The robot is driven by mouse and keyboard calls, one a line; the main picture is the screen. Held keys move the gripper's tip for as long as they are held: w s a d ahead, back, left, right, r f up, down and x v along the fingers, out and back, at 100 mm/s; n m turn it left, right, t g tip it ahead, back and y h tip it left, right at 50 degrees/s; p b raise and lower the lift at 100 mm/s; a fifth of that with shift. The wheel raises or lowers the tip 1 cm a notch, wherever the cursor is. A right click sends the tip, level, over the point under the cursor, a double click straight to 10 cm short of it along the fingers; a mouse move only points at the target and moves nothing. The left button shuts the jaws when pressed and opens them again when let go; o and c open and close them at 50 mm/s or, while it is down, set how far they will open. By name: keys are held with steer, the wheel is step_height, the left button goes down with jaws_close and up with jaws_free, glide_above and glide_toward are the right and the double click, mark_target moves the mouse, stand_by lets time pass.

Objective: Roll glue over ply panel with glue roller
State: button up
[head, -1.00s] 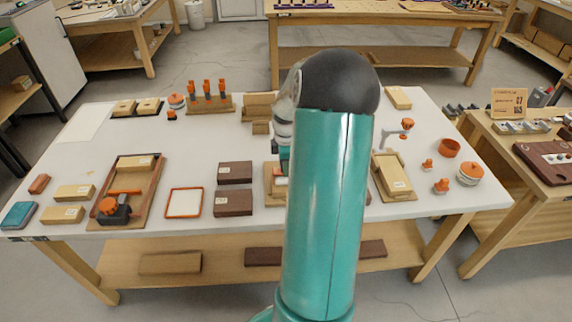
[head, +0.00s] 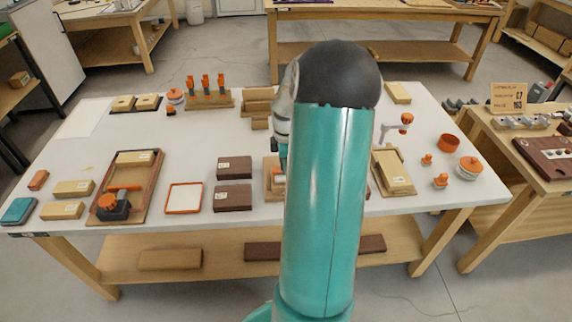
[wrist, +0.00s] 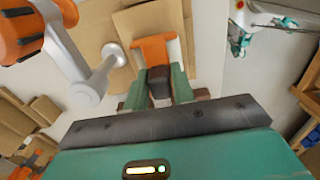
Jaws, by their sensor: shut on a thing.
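My gripper (wrist: 158,92) is shut on the dark handle of the glue roller (wrist: 155,50), whose orange part shows just beyond the fingers in the wrist view. The roller lies over a tan panel (wrist: 125,27), which looks like the ply panel; whether they touch I cannot tell. In the head view the panel (head: 269,188) is mostly hidden behind my arm, as is the roller. My gripper is also largely hidden there. A white tray with an orange rim (head: 184,199) lies left of it.
A white clamp with an orange knob (wrist: 75,55) stands close to the left of my gripper; the head view shows it too (head: 395,127). Dark brown blocks (head: 233,197) lie left of the panel. A framed board (head: 393,172) lies to the right.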

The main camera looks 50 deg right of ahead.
steer(key=shift+w+d, duration=0.5)
steer(key=shift+d, duration=0.05)
steer(key=shift+s+a, duration=0.1)
steer(key=shift+s+a, duration=0.7)
steer(key=shift+a, duration=0.1)
steer(key=shift+w+d, duration=0.1)
steer(key=shift+w+d+f, duration=0.15)
steer(key=shift+w+d, duration=0.55)
steer(key=shift+d, duration=0.05)
steer(key=shift+s, duration=0.15)
